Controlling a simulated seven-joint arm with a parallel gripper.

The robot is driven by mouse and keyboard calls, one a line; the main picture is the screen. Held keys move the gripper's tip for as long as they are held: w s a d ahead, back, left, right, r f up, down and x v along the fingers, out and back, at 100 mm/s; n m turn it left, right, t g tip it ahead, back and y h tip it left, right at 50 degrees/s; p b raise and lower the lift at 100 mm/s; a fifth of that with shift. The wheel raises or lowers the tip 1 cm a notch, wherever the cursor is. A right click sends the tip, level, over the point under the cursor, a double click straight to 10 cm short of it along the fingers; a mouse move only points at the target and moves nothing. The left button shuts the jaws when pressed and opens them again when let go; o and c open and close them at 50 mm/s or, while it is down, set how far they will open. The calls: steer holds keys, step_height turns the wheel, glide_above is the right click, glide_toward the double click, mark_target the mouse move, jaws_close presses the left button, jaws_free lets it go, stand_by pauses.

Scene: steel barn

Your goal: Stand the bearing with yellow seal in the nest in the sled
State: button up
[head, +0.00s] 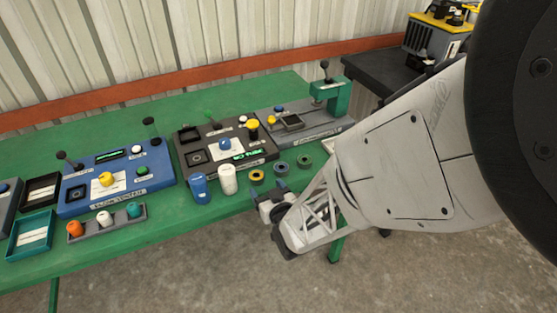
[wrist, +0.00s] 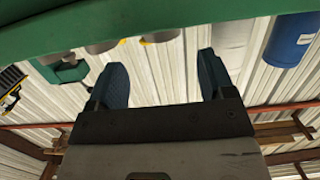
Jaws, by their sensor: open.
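The bearing with yellow seal (head: 256,177) stands on the green bench near its front edge, the leftmost of a row of 3 small rings. It also shows in the wrist view (wrist: 160,36), at the top beyond the bench edge. The sled appears to be part of the grey press station (head: 310,128) at the back right; a dark square holder (head: 291,122) there may be the nest, but its inside is too small to read. My gripper (head: 273,192) is open and empty, just in front of the bench edge. Its blue fingers (wrist: 162,80) show apart in the wrist view.
Two other rings (head: 281,169) (head: 304,161) stand right of the yellow one. A white cylinder (head: 228,180) and a blue cylinder (head: 199,187) stand left of it. A dark control station (head: 225,150) lies behind. Open floor lies in front of the bench.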

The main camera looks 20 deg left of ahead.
steer(key=shift+v, duration=0.8)
stand_by(0.4)
steer(key=w+d+r+m+g+h, duration=0.1)
steer(key=d+r+m+h, duration=0.15)
steer(key=d+r, duration=0.35)
steer(key=w+d+r+m+g+h, duration=0.1)
steer(key=w+d+r+h, duration=0.15)
steer(key=d, duration=0.65)
steer(key=w+d+r+m+h, duration=0.1)
steer(key=d+r+h, duration=0.2)
steer(key=d+r, duration=0.3)
steer(key=s+d+r+m+g+h, duration=0.1)
steer(key=s+d+r+m+g, duration=0.1)
steer(key=s+d+r, duration=0.3)
steer(key=s+d+r+m+g+h, duration=0.2)
steer(key=s+d+r+g, duration=0.2)
steer(key=s+d, duration=1)
steer(key=shift+s+r+m+g+h, duration=0.3)
steer(key=shift+r+m+g, duration=0.05)
steer(key=shift+g, duration=0.05)
steer(key=shift+o, duration=0.5)
steer(key=shift+d, duration=0.15)
